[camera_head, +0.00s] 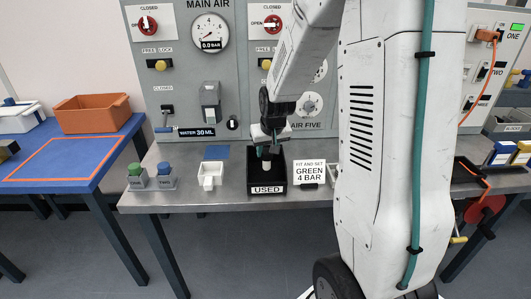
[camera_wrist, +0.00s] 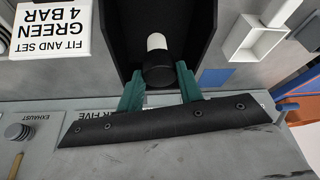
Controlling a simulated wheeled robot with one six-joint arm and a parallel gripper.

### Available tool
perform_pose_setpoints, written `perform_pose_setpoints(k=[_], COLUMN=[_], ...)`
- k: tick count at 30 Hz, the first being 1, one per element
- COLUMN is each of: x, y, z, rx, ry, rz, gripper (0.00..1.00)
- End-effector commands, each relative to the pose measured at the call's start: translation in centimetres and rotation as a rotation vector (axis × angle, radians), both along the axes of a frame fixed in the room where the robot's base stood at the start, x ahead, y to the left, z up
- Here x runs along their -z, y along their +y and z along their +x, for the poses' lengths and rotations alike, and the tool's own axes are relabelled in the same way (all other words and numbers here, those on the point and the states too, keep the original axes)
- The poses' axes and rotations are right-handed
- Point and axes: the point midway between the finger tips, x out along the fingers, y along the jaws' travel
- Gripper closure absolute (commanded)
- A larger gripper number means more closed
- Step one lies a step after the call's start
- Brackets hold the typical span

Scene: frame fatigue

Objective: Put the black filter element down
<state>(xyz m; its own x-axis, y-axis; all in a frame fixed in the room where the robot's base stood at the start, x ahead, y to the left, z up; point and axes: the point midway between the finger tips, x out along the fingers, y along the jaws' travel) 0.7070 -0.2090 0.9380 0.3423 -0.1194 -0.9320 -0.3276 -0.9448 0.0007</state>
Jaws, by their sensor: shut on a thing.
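The black filter element (camera_wrist: 158,70) is a short cylinder with a black end and a white end. My gripper (camera_wrist: 159,82) is shut on its black end with green fingers. In the head view, my gripper (camera_head: 266,145) is over the black bin labelled USED (camera_head: 267,189), and the pale end of the element shows at the bin's mouth. In the wrist view, the bin (camera_wrist: 205,25) surrounds the white end on the sides. I cannot tell whether the element touches the bin's floor.
A white sign reading GREEN 4 BAR (camera_head: 310,172) stands right of the bin. A small white holder (camera_head: 210,175) and a blue patch (camera_head: 216,152) are to its left. Green and blue knobbed blocks (camera_head: 137,177) stand farther left. The gauge panel (camera_head: 190,75) rises behind the bench.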

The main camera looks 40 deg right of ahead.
Motion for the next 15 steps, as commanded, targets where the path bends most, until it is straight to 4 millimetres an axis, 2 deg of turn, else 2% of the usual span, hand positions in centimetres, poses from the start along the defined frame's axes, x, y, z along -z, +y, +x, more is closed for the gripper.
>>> perform_pose_setpoints(k=[5, 9, 15], x=[0.3, 3.0, 3.6], y=[-0.3, -0.3, -0.4], z=[0.7, 0.5, 0.6], rx=[-0.004, -0.004, -0.003], ry=[0.001, 0.004, -0.001], rz=[0.001, 0.002, 0.000], gripper=[0.91, 0.91, 0.91])
